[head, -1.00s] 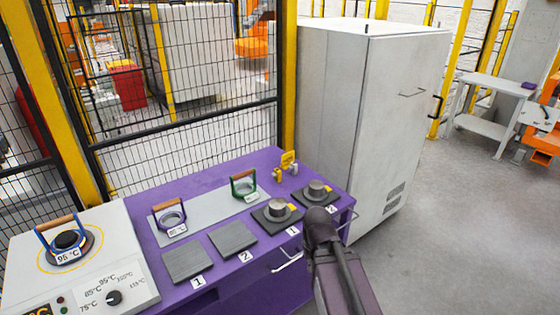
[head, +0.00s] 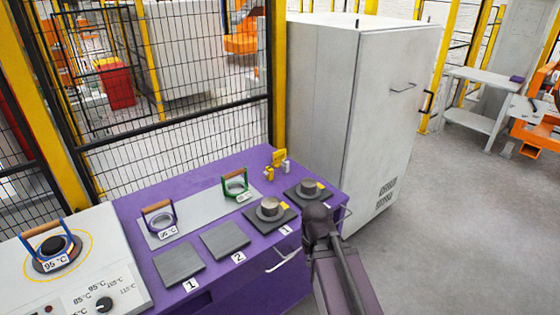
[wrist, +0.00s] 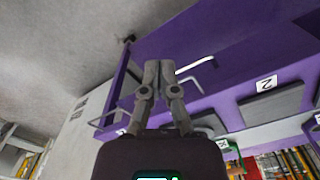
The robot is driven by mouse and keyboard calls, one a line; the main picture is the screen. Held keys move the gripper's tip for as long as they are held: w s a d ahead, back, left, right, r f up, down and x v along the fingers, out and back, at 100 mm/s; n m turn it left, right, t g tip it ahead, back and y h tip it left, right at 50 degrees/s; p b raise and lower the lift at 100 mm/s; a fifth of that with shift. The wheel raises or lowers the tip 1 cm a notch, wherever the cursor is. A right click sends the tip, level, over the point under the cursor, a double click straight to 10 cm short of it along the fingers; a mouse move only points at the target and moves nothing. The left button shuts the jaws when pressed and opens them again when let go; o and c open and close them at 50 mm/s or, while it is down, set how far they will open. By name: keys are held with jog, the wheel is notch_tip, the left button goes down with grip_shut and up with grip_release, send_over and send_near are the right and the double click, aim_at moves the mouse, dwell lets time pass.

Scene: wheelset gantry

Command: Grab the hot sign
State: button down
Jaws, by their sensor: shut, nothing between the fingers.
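A small yellow piece (head: 278,159) stands at the back right of the purple bench (head: 205,180). It looks like the hot sign, but its face is too small to read. It stands upright, apart from the other things on the bench. In the wrist view my gripper (wrist: 160,66) is shut and empty, its two fingers side by side, near the bench's front side with its metal handle (wrist: 196,70). The yellow piece is not clear in the wrist view. In the head view my arm crosses the bench's front right corner, and the gripper's fingers cannot be made out.
Two ring tools with handles, blue (head: 160,218) and green (head: 235,184), stand on a grey plate. Dark pads and two metal cylinders (head: 270,207) sit in front. A heater (head: 55,248) holds another ring at left. A tall grey cabinet (head: 350,120) stands behind right; floor at right is clear.

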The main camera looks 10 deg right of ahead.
dwell(0.4)
jog(key=c, duration=0.7)
grip_release()
